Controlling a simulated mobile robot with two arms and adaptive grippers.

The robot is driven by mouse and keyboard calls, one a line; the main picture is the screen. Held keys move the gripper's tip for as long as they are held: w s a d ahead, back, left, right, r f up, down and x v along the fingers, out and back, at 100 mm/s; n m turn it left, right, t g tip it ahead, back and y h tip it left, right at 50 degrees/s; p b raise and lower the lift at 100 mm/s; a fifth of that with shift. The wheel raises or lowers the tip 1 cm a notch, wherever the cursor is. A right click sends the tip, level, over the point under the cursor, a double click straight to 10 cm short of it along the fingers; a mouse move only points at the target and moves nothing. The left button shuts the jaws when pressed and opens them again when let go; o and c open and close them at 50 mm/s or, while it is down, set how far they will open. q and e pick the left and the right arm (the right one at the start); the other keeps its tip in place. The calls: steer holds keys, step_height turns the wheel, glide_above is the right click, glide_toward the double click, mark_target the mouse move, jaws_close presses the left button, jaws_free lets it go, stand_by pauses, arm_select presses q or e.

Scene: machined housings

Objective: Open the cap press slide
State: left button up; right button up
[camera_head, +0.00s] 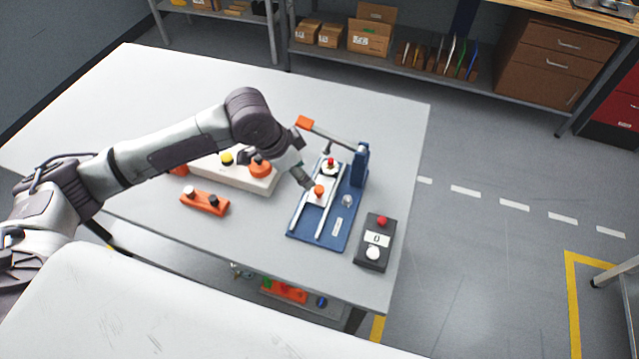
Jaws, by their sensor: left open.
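The cap press has a blue base (330,236) with two pale rails, near the table's right side. Its slide (314,199) lies between the rails and carries an orange knob (319,190). A blue column (360,167) bears a lever with an orange handle (304,122). A round part with a red top (330,164) stands at the far end of the rails. My left gripper (308,184) is open and points down just beside the orange knob; I cannot tell whether it touches. Its fingers are small and partly merge with the slide. My right gripper is not in view.
A black control box (375,243) with red and white buttons stands right of the press. A white tray (262,183) with yellow and orange parts and an orange block (204,203) lie left. The grey table (140,90) is clear at the back left.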

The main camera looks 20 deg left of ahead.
mark_target(319, 189)
arm_select(q)
steer(key=x, duration=0.4)
steer(key=shift+w+p, duration=0.1)
steer(key=shift+p, duration=0.2)
steer(key=x, duration=0.6)
steer(key=shift+w+p, duration=0.1)
steer(key=shift+p, duration=0.25)
steer(key=shift+w+f, duration=0.1)
steer(key=shift+f, duration=0.45)
steer(key=c, duration=0.7)
steer(key=shift+c, duration=1.4)
jaws_close()
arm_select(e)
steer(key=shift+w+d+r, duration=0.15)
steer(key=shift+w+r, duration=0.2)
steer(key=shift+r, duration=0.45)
